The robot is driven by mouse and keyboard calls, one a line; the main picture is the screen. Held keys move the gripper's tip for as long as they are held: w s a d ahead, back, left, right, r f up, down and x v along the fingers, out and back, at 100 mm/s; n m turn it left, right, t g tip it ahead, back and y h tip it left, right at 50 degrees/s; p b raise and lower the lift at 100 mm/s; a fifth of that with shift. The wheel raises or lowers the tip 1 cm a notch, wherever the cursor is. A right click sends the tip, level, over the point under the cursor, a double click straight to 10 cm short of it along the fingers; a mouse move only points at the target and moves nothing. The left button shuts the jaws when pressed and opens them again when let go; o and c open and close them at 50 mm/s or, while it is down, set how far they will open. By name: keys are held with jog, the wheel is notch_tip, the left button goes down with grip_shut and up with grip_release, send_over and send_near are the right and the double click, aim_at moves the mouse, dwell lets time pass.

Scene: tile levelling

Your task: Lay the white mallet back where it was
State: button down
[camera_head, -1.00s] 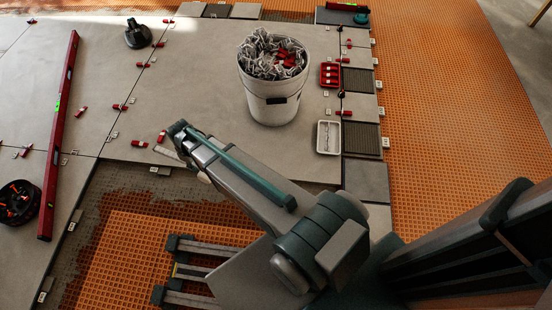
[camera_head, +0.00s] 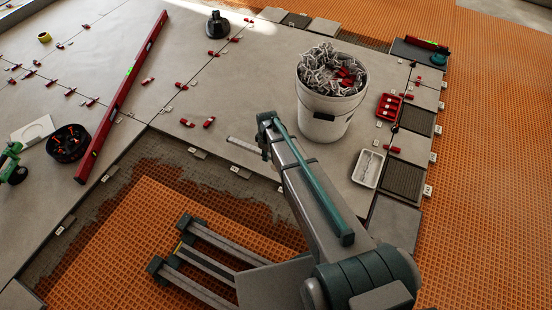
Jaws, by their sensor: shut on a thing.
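The white mallet shows only as a short pale bar (camera_head: 243,144) sticking out to the left from behind the end of my arm, above the grey tiles near the edge of the unfinished bay. The rest of it is hidden by my arm. My gripper (camera_head: 265,151) is mostly hidden behind my wrist; it is shut on the mallet. I cannot tell how high the mallet is above the tiles.
A white bucket (camera_head: 324,125) full of clips stands just right of my wrist. A long red level (camera_head: 123,95), a black round tub (camera_head: 68,143) and a white plate (camera_head: 32,130) lie left.

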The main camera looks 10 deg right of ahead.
jog(key=w+d+f, duration=0.1)
jog(key=w+d+f+b, duration=0.1)
jog(key=w+f, duration=0.1)
jog(key=w+d+f+b, duration=0.1)
jog(key=f, duration=0.1)
jog(key=shift+w+d+f, duration=0.2)
jog(key=shift+d+f, duration=0.05)
jog(key=shift+d, duration=0.05)
jog(key=f+b, duration=0.2)
jog(key=f, duration=0.1)
jog(key=shift+w+d+f+b, duration=0.35)
jog(key=shift+w+d+b, duration=0.05)
jog(key=shift+f, duration=0.3)
jog(key=shift+f, duration=0.1)
jog(key=c, duration=1)
grip_release()
